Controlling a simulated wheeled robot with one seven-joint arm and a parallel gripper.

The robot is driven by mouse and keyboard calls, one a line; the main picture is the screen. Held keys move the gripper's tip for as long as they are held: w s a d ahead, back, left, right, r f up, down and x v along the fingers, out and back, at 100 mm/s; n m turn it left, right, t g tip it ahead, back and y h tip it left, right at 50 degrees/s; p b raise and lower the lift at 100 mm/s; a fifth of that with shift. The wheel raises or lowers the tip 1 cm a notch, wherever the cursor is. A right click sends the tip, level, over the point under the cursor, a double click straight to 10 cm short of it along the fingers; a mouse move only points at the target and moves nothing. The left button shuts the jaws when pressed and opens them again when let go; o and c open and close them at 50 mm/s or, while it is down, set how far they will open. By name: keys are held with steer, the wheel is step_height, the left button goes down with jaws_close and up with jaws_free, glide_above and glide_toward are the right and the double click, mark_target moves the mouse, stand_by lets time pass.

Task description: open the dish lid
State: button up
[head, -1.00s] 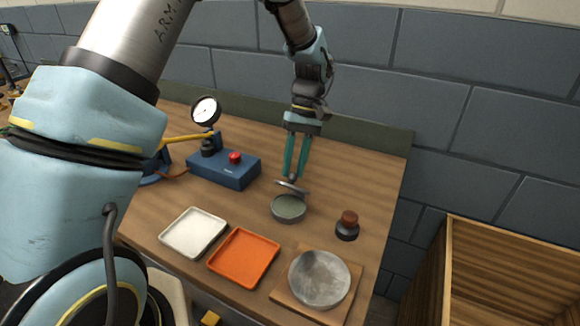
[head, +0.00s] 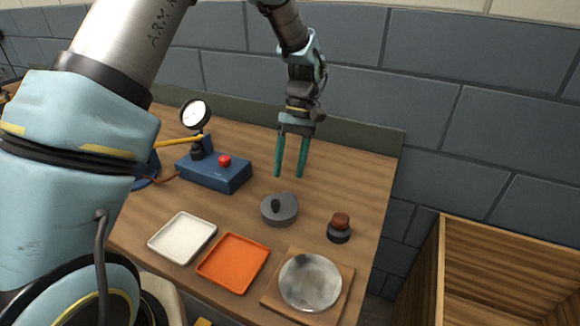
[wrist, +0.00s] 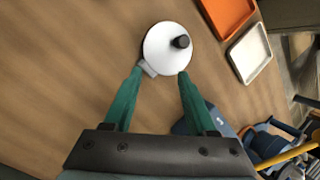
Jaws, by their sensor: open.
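The round grey dish (head: 281,220) stands on the wooden table with its lid (head: 289,204) lying over it. A dark knob (head: 276,204) stands on the lid, and the inside of the dish is hidden. In the wrist view the lid (wrist: 160,52) looks white, with its dark knob (wrist: 181,42) off-centre and a small grey block (wrist: 148,68) at its rim, like a hinge. My gripper (head: 290,175) is open and empty, its fingers apart above and behind the dish. In the wrist view the fingertips (wrist: 161,74) show near the hinge side of the lid.
A white tray (head: 183,237) and an orange tray (head: 233,263) lie in front. A brown-topped knob-like piece (head: 340,226) and a round metal plate on a board (head: 310,282) are to the right. A blue box with a red button (head: 214,172) and a gauge (head: 196,114) stand left.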

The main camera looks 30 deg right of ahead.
steer(key=b+v, duration=0.2)
steer(key=v, duration=0.8)
steer(key=shift+r+b, duration=0.3)
steer(key=shift+b, duration=0.05)
steer(key=shift+w, duration=0.1)
